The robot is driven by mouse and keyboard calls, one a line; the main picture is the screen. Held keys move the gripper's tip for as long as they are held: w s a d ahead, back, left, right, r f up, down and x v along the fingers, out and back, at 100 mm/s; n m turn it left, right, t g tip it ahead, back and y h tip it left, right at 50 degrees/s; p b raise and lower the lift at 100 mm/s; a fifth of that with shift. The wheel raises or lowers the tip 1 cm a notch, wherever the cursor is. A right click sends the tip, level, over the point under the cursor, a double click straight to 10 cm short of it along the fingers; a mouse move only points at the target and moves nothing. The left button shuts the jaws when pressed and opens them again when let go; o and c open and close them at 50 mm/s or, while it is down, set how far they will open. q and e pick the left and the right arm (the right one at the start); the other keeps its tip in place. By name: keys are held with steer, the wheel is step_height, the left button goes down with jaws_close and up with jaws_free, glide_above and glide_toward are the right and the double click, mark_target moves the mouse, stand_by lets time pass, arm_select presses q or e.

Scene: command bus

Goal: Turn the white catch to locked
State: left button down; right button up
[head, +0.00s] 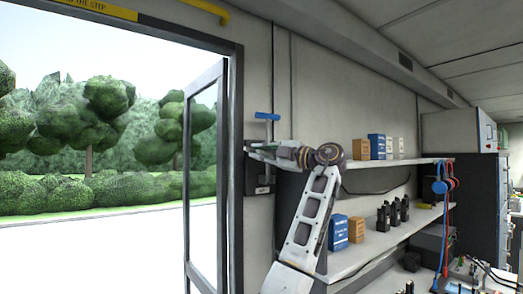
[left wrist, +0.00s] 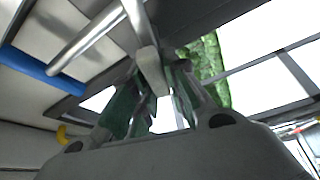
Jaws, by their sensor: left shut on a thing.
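My left gripper (head: 254,149) is at the wall panel beside the door frame, just below a blue handle (head: 267,116). In the left wrist view, the pale end of the white catch (left wrist: 151,72) sits between the fingertips of my left gripper (left wrist: 155,90), which are shut on it. Metal rods run up from there, and the blue handle (left wrist: 42,70) lies to the left, apart from the fingers. In the head view my gripper hides the catch. A dark plate with a small label (head: 259,190) is below the gripper; its lettering is too small to read. My right gripper is not in view.
The glazed door (head: 205,180) stands open left of my gripper, within a dark frame. Shelves (head: 390,238) with boxes and handheld radios are close to the right of my arm. A yellow rail (head: 208,10) is above the doorway.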

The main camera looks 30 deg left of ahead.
arm_select(q)
steer(key=shift+n, duration=0.4)
steer(key=shift+f+n+h+p, duration=0.1)
steer(key=shift+n+h+p, duration=0.3)
steer(key=shift+n, duration=0.2)
steer(key=shift+f+n+h, duration=0.2)
steer(key=shift+n+h, duration=0.1)
steer(key=shift+n, duration=0.4)
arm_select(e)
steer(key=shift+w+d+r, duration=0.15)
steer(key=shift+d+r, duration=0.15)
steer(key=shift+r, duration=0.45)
arm_select(q)
steer(key=c, duration=1.4)
jaws_free()
steer(key=shift+c, duration=0.2)
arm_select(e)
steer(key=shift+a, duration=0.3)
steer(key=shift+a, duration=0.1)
